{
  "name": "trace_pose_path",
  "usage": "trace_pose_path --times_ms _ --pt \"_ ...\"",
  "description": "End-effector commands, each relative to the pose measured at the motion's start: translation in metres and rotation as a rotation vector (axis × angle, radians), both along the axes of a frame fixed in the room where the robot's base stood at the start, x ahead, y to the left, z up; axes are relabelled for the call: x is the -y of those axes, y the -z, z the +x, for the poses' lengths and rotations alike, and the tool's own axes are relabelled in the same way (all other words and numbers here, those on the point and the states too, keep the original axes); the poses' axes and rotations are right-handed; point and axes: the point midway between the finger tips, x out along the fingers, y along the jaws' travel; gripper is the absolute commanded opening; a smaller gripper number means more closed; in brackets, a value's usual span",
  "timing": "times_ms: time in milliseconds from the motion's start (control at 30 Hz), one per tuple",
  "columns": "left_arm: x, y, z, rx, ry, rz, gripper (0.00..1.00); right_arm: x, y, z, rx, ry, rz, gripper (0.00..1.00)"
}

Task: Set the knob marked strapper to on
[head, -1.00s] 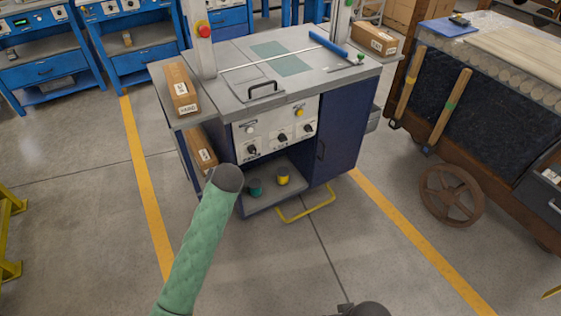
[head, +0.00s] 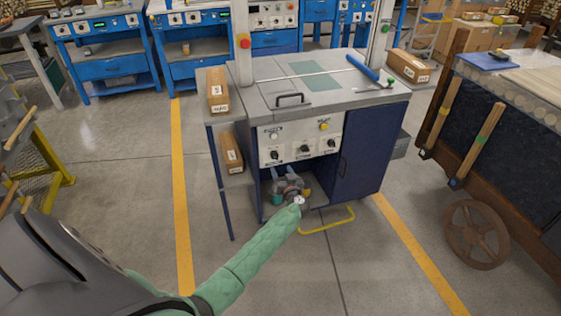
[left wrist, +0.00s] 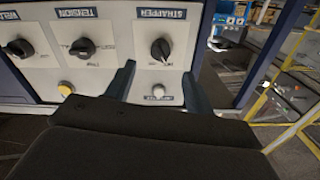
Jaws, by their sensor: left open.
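The strapper knob (head: 277,155) is a black rotary knob, the leftmost of the row on the white panel (head: 264,150) of the strapping bench. In the left wrist view, which shows the panel upside down, the strapper knob (left wrist: 160,50) sits under the label STRAPPER (left wrist: 162,14); its small position marks are too blurred to read. My left gripper (head: 287,173) is just below and in front of the panel. Its two fingers also show in the left wrist view (left wrist: 160,78), open and empty, spread to either side of the knob's column and apart from the knob. My right gripper is out of view.
The tension knob (left wrist: 83,48) and another knob (left wrist: 20,48) are beside it. A white button (left wrist: 158,91) and a yellow button (left wrist: 66,88) share the panel. A yellow floor bar (head: 328,221) and a wooden cart (head: 470,150) stand right of my arm.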

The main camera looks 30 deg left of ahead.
Motion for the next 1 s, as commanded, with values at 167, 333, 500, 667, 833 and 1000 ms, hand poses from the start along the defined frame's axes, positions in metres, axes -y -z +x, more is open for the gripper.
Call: trace_pose_path --times_ms 167,333,500,667,833,1000 --pt "-0.003 -0.002 0.003 0.037 -0.001 -0.032 0.54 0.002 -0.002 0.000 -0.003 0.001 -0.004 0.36" --pt "-0.018 -0.003 0.016 0.037 -0.002 -0.031 0.54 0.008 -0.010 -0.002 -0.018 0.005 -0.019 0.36" --pt "-0.038 -0.003 0.032 0.035 -0.002 -0.031 0.54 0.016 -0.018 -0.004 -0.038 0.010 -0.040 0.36" --pt "-0.051 -0.002 0.044 0.035 -0.002 -0.031 0.54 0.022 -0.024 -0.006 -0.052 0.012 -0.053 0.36" --pt "-0.058 -0.001 0.050 0.035 -0.001 -0.031 0.54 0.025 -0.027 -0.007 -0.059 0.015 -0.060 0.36" --pt "-0.059 0.000 0.051 0.035 -0.001 -0.033 0.54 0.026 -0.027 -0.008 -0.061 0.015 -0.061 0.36"
